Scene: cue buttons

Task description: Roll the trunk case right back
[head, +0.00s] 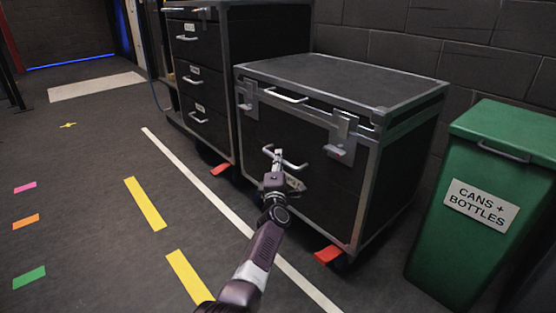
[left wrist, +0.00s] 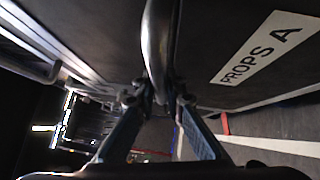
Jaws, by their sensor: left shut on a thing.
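The trunk case (head: 315,78) is a black box with grey metal edges, two latches and a lid that looks closed. It stands upright near the back wall, with wheels partly visible in shadow below. My left gripper (head: 277,158) is at its front and shut on the pull handle (head: 293,164). In the left wrist view the handle (left wrist: 156,40) runs between the fingers of my left gripper (left wrist: 160,95), beside a label (left wrist: 258,48) reading "PROPS A". A red piece (head: 327,254) sticks out at the case's lower front corner. My right gripper is not in view.
A tall black drawer cabinet (head: 203,79) stands close on the left of the case. A green bin (head: 450,240) marked "CANS + BOTTLES" stands on the right. A white floor line (head: 200,193) runs along the front. The floor at left is open, with coloured tape marks.

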